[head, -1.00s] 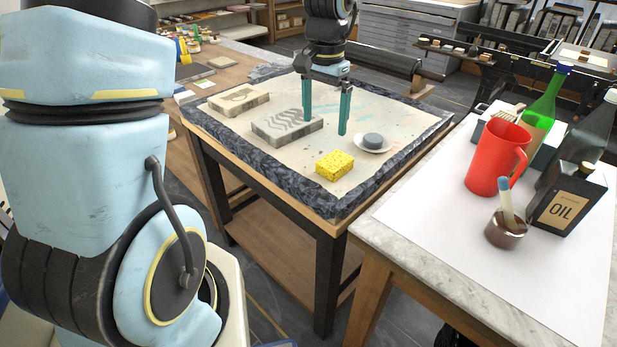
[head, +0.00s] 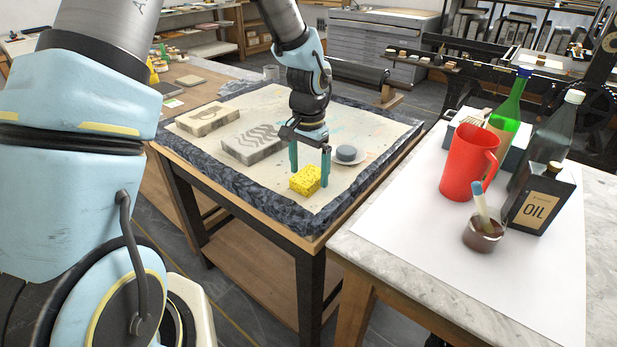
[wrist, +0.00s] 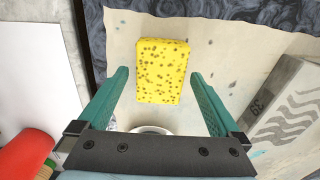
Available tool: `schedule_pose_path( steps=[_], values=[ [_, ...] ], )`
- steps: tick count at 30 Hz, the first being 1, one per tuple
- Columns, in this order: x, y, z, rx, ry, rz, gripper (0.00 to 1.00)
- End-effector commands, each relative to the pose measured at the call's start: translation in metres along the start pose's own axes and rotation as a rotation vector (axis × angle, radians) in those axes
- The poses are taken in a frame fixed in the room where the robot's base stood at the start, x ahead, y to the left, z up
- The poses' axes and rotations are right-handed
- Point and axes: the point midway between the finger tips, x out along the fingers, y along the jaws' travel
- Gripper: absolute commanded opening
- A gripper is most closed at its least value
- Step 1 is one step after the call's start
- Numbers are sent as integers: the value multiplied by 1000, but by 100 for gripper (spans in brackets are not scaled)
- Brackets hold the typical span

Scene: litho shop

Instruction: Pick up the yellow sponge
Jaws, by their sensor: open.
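The yellow sponge (head: 305,180) lies flat on the paper-covered top of the middle table, near its front edge. It also shows in the wrist view (wrist: 162,71), upper middle, with dark pores. My gripper (head: 309,172) is open, its two teal fingers pointing down at the sponge. In the wrist view the fingertips (wrist: 159,72) lie on either side of the sponge with gaps left and right. Nothing is held. In the head view the fingers are just behind or around the sponge; the exact height is hard to tell.
A round grey block on a white dish (head: 346,155) stands close on the right. A wavy-patterned stone (head: 254,146) and another stone (head: 208,119) lie to the left. The right-hand table holds a red jug (head: 467,165), oil container (head: 541,203), brush pot (head: 483,235) and bottles.

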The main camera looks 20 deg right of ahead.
Motion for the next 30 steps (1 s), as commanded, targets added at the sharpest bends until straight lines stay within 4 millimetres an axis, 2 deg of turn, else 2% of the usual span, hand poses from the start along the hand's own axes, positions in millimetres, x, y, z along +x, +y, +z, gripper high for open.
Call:
schedule_pose_path(
  steps=[5, 12, 30],
  values=[
    [16, 0, 1, 0, -2, 0, 100],
    [18, 0, 1, 0, 0, 0, 99],
    [17, 0, 0, 0, 0, 0, 31]
  ],
)
